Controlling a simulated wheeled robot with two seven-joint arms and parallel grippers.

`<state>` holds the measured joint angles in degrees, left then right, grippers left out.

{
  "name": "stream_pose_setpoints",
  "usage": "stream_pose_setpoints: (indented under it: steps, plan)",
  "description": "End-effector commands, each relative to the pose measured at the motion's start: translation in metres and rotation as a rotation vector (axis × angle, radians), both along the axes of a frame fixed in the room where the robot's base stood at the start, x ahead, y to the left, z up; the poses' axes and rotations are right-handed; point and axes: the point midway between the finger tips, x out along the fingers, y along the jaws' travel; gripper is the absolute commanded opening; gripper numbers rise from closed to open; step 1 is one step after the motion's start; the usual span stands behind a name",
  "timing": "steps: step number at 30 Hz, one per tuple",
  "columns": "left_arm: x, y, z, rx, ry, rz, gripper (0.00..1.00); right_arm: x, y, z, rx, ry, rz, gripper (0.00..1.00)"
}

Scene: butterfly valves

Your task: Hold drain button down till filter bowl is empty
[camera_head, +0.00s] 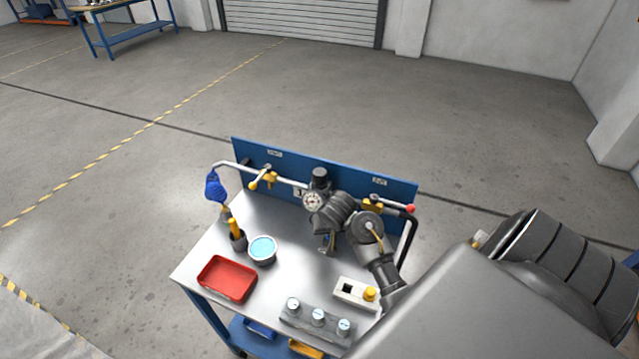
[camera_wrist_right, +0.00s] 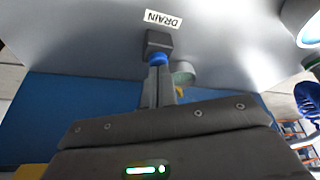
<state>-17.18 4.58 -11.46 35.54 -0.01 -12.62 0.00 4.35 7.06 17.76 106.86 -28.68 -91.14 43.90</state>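In the right wrist view, a blue drain button (camera_wrist_right: 158,58) sits on a small dark block by a white DRAIN label (camera_wrist_right: 163,19). My right gripper (camera_wrist_right: 160,72) has its fingers together, with the tips at the button and seemingly touching it. How far the button is pressed cannot be told. A pale grey-green round part (camera_wrist_right: 183,72), perhaps the filter bowl, shows partly behind the fingers; its liquid level cannot be told. In the head view, my right gripper (camera_head: 328,243) points down in front of the gauge (camera_head: 312,201). My left gripper is out of view.
The cart top (camera_head: 205,248) carries a red tray (camera_head: 228,279), a cup with blue contents (camera_head: 263,249), a white box with a yellow knob (camera_head: 355,292) and a grey block with several round dials (camera_head: 317,320). A blue back panel (camera_head: 385,188) with pipe and valves stands behind.

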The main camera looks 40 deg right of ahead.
Motion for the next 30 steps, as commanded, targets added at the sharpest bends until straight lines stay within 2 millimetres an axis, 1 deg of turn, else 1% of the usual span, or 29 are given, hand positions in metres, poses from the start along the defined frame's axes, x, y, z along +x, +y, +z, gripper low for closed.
stream_pose_setpoints:
  steps: [11, 14, 22, 24, 30]
  plan:
    - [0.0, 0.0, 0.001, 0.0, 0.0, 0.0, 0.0, -0.001, 0.0, 0.0, 0.0, 0.002, 0.0, 0.0]
    - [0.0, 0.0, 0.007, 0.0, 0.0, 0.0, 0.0, -0.001, 0.0, 0.006, 0.0, 0.002, 0.0, 0.0]
    - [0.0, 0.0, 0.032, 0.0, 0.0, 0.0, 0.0, 0.0, 0.0, 0.028, 0.0, 0.002, 0.001, 0.0]
    - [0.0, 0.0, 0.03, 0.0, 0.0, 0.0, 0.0, 0.0, 0.001, 0.031, 0.0, -0.001, 0.0, 0.0]
    - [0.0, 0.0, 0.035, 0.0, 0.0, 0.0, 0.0, 0.0, 0.001, 0.048, 0.002, -0.001, -0.001, 0.0]
